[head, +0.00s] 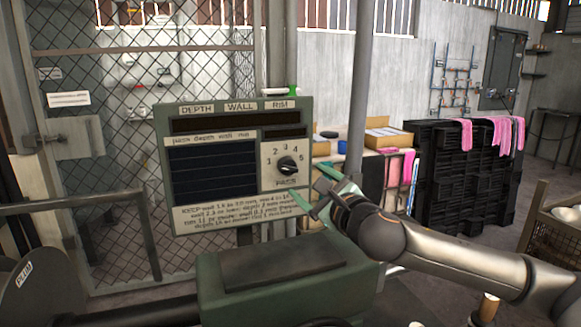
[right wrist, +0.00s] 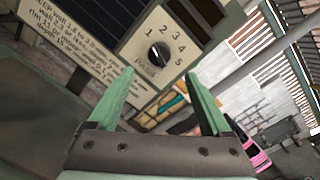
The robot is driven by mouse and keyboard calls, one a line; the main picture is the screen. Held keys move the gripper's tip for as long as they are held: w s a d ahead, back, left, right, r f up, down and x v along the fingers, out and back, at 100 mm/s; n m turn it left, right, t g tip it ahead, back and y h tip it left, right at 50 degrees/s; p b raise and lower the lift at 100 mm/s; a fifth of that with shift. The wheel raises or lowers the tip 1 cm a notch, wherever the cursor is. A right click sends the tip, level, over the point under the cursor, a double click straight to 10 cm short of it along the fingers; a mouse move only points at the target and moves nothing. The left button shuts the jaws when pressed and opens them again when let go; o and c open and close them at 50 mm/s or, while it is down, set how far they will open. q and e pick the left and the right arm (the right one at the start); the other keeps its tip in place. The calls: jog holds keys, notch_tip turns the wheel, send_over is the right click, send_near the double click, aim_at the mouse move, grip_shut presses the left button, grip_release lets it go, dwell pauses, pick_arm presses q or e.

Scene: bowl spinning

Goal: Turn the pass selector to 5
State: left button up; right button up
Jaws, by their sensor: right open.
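The pass selector is a round black knob (head: 287,166) on a pale plate marked 1 to 5, at the lower right of the green panel (head: 160,120). The knob also shows in the right wrist view (right wrist: 158,54); its pointer is too small to read surely. My right gripper (head: 307,182) is open and empty, just below and right of the knob in the head view. In the right wrist view the knob appears beyond the gap between the green fingertips (right wrist: 159,72), apart from them. My left gripper is not in view.
The panel carries dark displays and a printed note (head: 235,213). A green machine housing (head: 225,290) stands below it. A grey post (head: 361,90) rises behind my right arm. Black crates (head: 450,190) with pink cloths stand at the right. A mesh fence (head: 110,130) is behind the panel.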

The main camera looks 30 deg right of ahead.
aim_at(291, 169)
jog(key=w, duration=0.3)
jog(key=w+d, duration=0.1)
jog(key=w, duration=0.2)
jog(key=w+p, duration=0.1)
jog(key=w, duration=0.2)
jog(key=shift+d, duration=0.15)
grip_shut()
dwell(0.5)
